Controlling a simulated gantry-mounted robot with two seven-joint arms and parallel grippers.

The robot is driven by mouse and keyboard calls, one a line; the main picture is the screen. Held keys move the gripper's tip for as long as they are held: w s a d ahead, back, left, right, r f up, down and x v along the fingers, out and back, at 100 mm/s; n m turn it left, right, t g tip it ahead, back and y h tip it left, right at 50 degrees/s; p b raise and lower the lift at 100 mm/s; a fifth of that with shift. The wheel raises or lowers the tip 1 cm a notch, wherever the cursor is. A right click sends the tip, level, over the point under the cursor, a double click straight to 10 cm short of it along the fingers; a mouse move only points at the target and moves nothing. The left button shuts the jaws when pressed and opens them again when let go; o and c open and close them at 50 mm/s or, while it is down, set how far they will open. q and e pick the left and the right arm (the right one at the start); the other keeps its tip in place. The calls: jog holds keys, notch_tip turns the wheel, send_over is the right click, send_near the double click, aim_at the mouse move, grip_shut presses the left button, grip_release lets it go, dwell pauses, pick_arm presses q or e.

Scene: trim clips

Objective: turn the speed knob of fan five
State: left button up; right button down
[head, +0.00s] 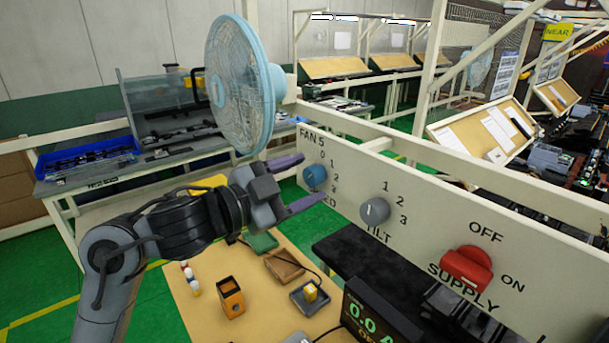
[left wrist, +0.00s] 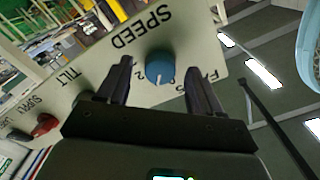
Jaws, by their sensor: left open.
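The blue speed knob (head: 315,176) sits on the cream panel (head: 421,194) under the label FAN 5. It also shows in the left wrist view (left wrist: 159,66), beneath the word SPEED and between my fingertips in the picture. My left gripper (head: 306,180) is open, its purple-grey fingers pointing at the panel on either side of the knob. I cannot tell whether the fingers touch the knob. In the left wrist view my left gripper (left wrist: 161,80) has nothing between its fingers except the knob beyond. The blue fan (head: 242,85) stands above the panel. My right gripper is out of view.
A grey tilt knob (head: 374,211) and a red supply switch (head: 466,267) are on the same panel, right of the speed knob. Below is a wooden worktop (head: 262,322) with an orange holder (head: 230,296), small trays and a black digital display (head: 377,316).

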pick_arm(q)
jog(key=shift+w+d, duration=0.35)
jog(key=shift+d, duration=0.1)
jog(key=shift+c, duration=0.5)
jog(key=c, duration=1)
jog(key=shift+o, duration=0.2)
jog(key=shift+r+n+p, duration=0.15)
jog(key=shift+n+p, duration=0.15)
jog(key=shift+p, duration=0.3)
jog(key=n+p, duration=0.6)
jog(key=p, duration=0.3)
jog(key=shift+r, duration=0.15)
jog(key=shift+f+n+p, duration=0.2)
jog(key=shift+n+p, duration=0.6)
jog(key=shift+p, duration=0.4)
jog(key=o, duration=1.1)
jog(key=shift+f, duration=0.1)
jog(key=shift+c, duration=0.2)
